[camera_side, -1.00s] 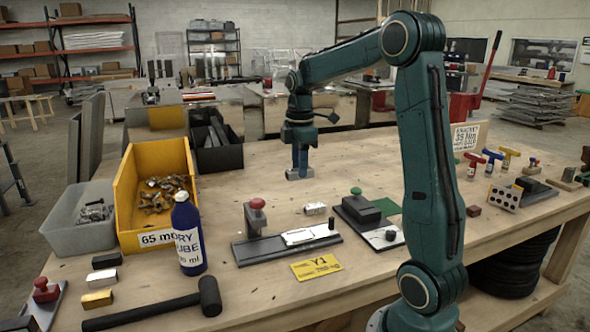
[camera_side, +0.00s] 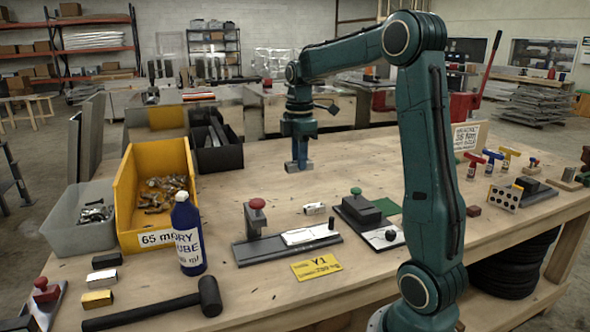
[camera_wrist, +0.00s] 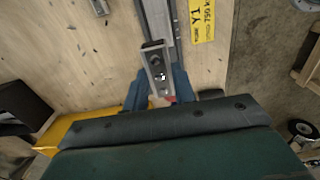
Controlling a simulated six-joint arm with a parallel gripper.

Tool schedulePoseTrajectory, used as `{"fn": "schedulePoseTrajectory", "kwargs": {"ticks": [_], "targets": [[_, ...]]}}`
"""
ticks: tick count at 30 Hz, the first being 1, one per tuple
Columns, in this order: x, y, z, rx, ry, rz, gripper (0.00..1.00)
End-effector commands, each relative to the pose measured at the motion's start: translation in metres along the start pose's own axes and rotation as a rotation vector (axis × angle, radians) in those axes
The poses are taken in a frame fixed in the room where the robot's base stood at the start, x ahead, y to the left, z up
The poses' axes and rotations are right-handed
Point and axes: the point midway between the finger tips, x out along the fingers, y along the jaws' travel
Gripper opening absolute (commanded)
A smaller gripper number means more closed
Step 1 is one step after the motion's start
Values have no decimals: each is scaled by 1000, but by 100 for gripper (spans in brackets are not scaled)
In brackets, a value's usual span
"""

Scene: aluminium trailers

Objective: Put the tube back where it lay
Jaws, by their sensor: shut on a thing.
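My gripper (camera_side: 299,152) is shut on a short silver aluminium tube (camera_side: 300,166), above the rear middle of the wooden bench in the side view. In the wrist view my blue fingers (camera_wrist: 160,92) clasp the tube (camera_wrist: 154,58) on both sides, and its far end sticks out past them. The side view does not clearly show the gap between tube and bench. A second small silver piece (camera_side: 314,208) lies on the bench in front of my gripper, behind the dark fixture (camera_side: 258,252) with a red knob.
A yellow Y1 tag (camera_side: 316,267) lies before the fixture. A yellow bin (camera_side: 124,205) of metal fittings, a blue lube bottle (camera_side: 188,235) and a mallet (camera_side: 165,308) stand or lie to the left. A black clamp (camera_side: 358,210) is at the right. Bare bench surrounds my gripper.

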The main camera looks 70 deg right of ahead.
Motion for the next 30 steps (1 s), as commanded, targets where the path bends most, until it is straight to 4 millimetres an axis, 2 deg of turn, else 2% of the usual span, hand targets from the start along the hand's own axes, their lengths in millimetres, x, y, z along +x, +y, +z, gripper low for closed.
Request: {"fn": "schedulePoseTrajectory", "kwargs": {"ticks": [8,21,30], "targets": [[0,29,-1,1,0,-1,0],[10,105,-1,2,-1,-2,0],[17,130,0,1,-1,-2,0]]}}
